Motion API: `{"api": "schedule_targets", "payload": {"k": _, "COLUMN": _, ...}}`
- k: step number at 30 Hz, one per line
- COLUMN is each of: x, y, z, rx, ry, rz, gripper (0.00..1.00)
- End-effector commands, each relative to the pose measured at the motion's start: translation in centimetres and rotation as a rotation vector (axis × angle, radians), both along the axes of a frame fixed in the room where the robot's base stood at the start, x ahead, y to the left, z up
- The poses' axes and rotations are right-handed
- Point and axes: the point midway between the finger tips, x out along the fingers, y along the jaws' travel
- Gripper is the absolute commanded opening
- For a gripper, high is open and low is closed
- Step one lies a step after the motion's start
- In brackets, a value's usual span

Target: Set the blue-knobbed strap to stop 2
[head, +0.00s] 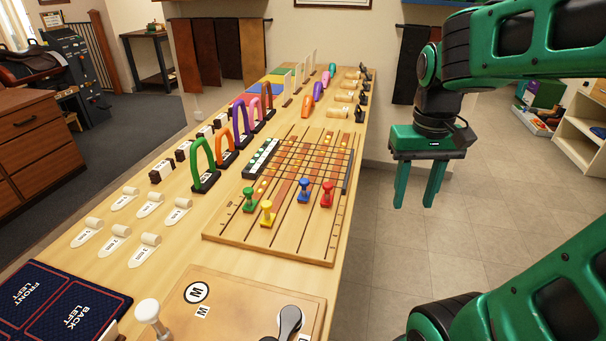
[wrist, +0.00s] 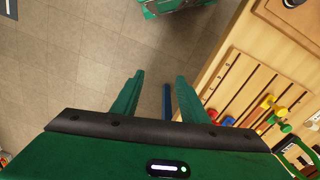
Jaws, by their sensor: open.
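The blue-knobbed strap's knob (head: 304,190) stands upright on the slotted wooden board (head: 225,236) in the head view, between the yellow knob (head: 267,213) and the red knob (head: 327,194). A green knob (head: 249,199) stands at the left. In the wrist view the blue knob (wrist: 253,117) shows small among the others at the right. The stop marks are too small to read. My gripper (head: 416,200) is open and empty, to the right of the table above the floor, well apart from the knobs. In the wrist view its fingers (wrist: 158,82) are spread over floor.
Coloured arches (head: 203,165) stand left of the board, with labelled pale tags (head: 142,250) nearer. A board with a white knob and a dark lever (head: 235,300) lies at the front. Wooden pegs and coloured pieces line the back.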

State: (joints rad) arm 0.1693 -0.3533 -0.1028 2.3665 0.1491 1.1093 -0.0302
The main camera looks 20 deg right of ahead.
Motion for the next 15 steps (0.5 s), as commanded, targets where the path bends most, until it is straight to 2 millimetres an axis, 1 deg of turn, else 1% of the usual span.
{"api": "schedule_targets", "payload": {"k": 1, "x": 2.6, "y": 0.8, "z": 0.9, "rx": -0.006, "ry": 0.003, "rz": 0.052, "gripper": 0.4}}
{"api": "schedule_targets", "payload": {"k": 2, "x": 4.1, "y": 1.4, "z": 1.3, "rx": -0.01, "ry": 0.004, "rz": 0.083, "gripper": 0.4}}
{"api": "schedule_targets", "payload": {"k": 3, "x": 5.9, "y": 2.2, "z": 1.9, "rx": -0.012, "ry": 0.005, "rz": 0.125, "gripper": 0.4}}
{"api": "schedule_targets", "payload": {"k": 5, "x": 8.7, "y": 3.7, "z": 2.7, "rx": -0.012, "ry": 0.006, "rz": 0.186, "gripper": 0.4}}
{"api": "schedule_targets", "payload": {"k": 6, "x": 10.5, "y": 4.8, "z": 3.1, "rx": -0.011, "ry": 0.006, "rz": 0.227, "gripper": 0.4}}
{"api": "schedule_targets", "payload": {"k": 8, "x": 13.0, "y": 6.6, "z": 3.7, "rx": -0.007, "ry": 0.007, "rz": 0.288, "gripper": 0.4}}
{"api": "schedule_targets", "payload": {"k": 9, "x": 14.5, "y": 7.8, "z": 4.1, "rx": -0.003, "ry": 0.006, "rz": 0.325, "gripper": 0.4}}
{"api": "schedule_targets", "payload": {"k": 12, "x": 17.6, "y": 10.7, "z": 4.6, "rx": 0.008, "ry": 0.005, "rz": 0.408, "gripper": 0.4}}
{"api": "schedule_targets", "payload": {"k": 15, "x": 19.8, "y": 13.0, "z": 5.0, "rx": 0.02, "ry": 0.004, "rz": 0.469, "gripper": 0.4}}
